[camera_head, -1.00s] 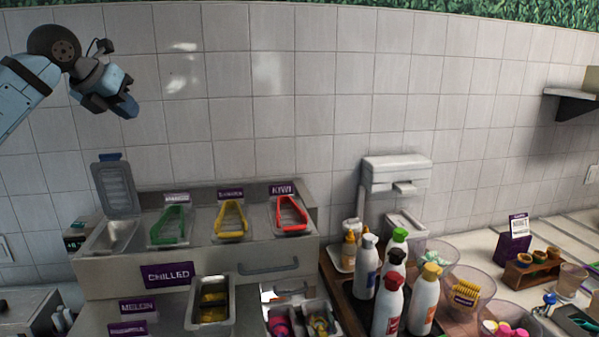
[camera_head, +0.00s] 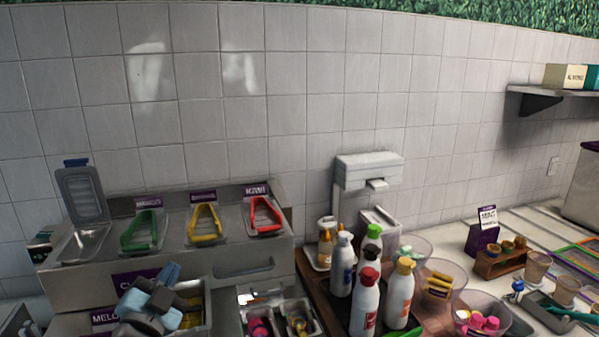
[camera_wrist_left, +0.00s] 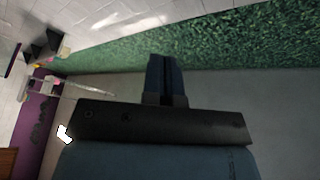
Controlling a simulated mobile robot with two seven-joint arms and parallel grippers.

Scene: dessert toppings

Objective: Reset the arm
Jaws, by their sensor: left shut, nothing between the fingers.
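My left gripper (camera_head: 168,273) is low at the left of the head view, in front of the chilled topping counter (camera_head: 225,265). It blocks part of a metal tray and part of the counter's sign. In the left wrist view its two blue fingers (camera_wrist_left: 167,77) are together, shut with nothing between them. My right gripper is not in view.
Several bottles, such as a red-capped one (camera_head: 366,303), crowd the middle. The tiled wall (camera_head: 300,95) is behind.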

